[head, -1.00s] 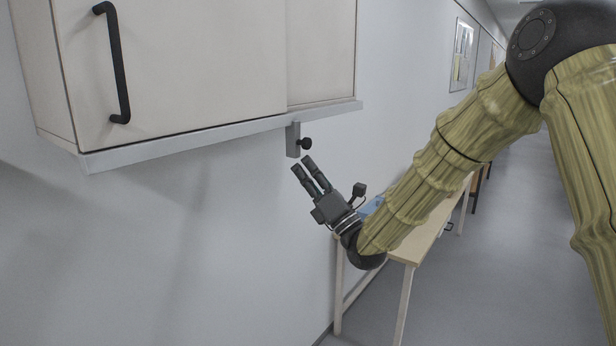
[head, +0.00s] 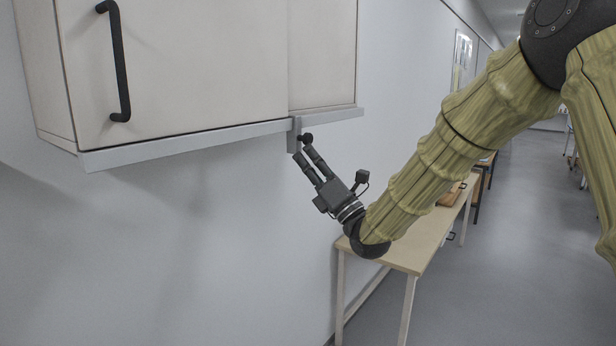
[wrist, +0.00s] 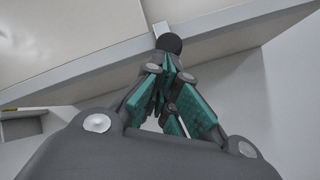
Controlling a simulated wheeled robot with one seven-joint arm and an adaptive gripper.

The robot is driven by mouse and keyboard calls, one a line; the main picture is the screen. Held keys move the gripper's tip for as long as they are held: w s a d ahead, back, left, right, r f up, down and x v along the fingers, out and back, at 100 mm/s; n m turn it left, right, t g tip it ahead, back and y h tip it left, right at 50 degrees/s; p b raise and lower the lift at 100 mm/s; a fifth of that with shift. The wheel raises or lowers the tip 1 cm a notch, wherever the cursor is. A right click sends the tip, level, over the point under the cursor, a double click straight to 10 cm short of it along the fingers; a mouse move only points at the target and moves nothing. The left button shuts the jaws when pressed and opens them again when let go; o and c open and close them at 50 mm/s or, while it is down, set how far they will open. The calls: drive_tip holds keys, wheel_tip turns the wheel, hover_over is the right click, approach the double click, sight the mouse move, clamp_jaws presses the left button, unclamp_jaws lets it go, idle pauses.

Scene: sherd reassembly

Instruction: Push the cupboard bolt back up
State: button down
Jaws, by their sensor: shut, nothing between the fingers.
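The cupboard (head: 200,60) hangs on the wall with its sliding door front and a black bar handle (head: 119,62). The bolt (head: 293,137) is a small grey plate at the cupboard's lower edge, with a round black knob (head: 307,138) on its right side. My gripper (head: 302,154) is shut and empty, fingers pointing up and left, with the tips right below the knob. In the wrist view the knob (wrist: 169,43) shows just beyond the fingertips (wrist: 170,72). They look close to touching or in contact; I cannot tell which.
A pale ledge (head: 190,145) runs along the cupboard's bottom. A wooden table (head: 420,240) stands along the wall below and right of my gripper. The wall below the cupboard is bare, and the corridor floor (head: 500,270) at right is open.

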wheel_tip(320, 180, up, 3)
drive_tip(key=shift+f+b, duration=0.1)
drive_tip(key=shift+b, duration=0.85)
drive_tip(key=a+f+b+v, duration=0.1)
drive_tip(key=a+b+v, duration=0.1)
drive_tip(key=b+v, duration=0.7)
drive_tip(key=v, duration=0.4)
drive_tip(key=shift+f, duration=0.35)
drive_tip(key=shift+a, duration=0.1)
